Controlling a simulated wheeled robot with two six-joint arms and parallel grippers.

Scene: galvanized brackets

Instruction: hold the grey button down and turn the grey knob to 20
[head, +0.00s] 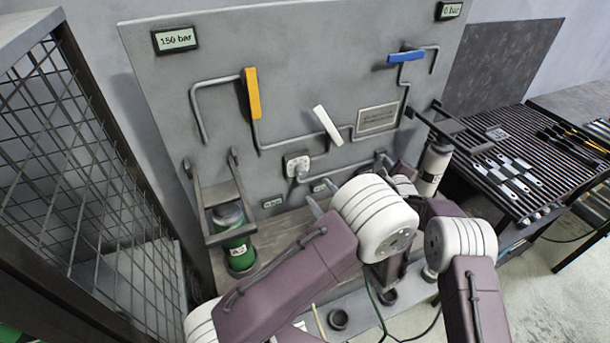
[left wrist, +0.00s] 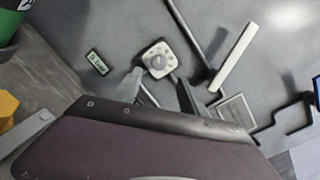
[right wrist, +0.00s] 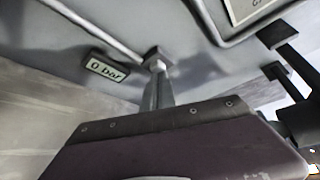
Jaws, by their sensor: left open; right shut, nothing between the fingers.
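The grey knob (head: 297,165) sits on a pale plate on the upright panel; it also shows in the left wrist view (left wrist: 158,61). Its setting is too small to read. My left gripper (head: 321,196) is open, with its fingertips (left wrist: 161,84) pointing toward the knob, one to either side below it in the left wrist view; contact does not show. What looks like the grey button (right wrist: 157,56) is a small square fitting on the panel. My right gripper (right wrist: 158,76) is shut and empty, its tips at or just before this fitting. In the head view my arms hide that gripper.
The panel (head: 290,80) carries pipes, a yellow lever (head: 252,93), a white lever (head: 328,126) and a blue lever (head: 406,57). A display (head: 175,40) reads 150 bar. A green cylinder (head: 236,240) stands lower left, beside a mesh cage (head: 85,150). A slatted table (head: 500,160) is right.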

